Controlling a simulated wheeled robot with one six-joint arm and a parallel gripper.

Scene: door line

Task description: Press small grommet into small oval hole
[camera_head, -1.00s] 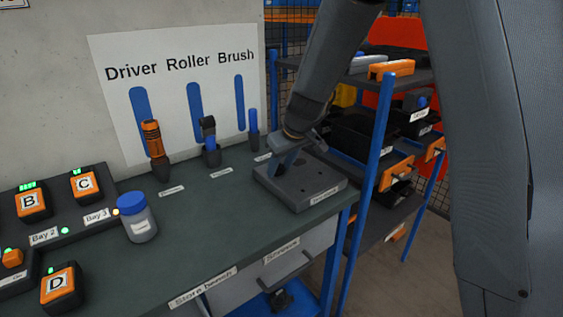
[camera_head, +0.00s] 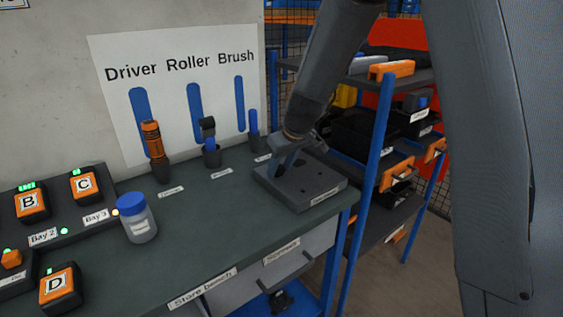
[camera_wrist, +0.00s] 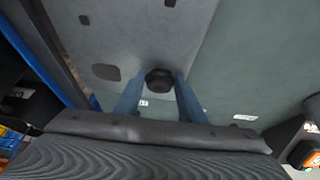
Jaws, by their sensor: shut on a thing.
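My gripper (camera_wrist: 159,82) is shut on a small black grommet (camera_wrist: 159,80), held between its two blue fingertips in the wrist view. The grommet is over the grey plate (camera_wrist: 130,35), near the plate's right edge in that view; whether it touches the plate I cannot tell. The plate has a wide oval opening (camera_wrist: 105,72) left of the grommet, a small dark hole (camera_wrist: 84,20) farther up and another at the top edge. Any hole under the grommet is hidden. In the head view my gripper (camera_head: 281,169) is low over the plate (camera_head: 312,190) on the bench.
The green bench (camera_head: 220,235) holds a blue-lidded jar (camera_head: 138,220), orange lettered blocks at left, and three tools in holders along the wall. A blue-posted rack (camera_head: 378,150) with bins stands right beside the plate. The bench middle is clear.

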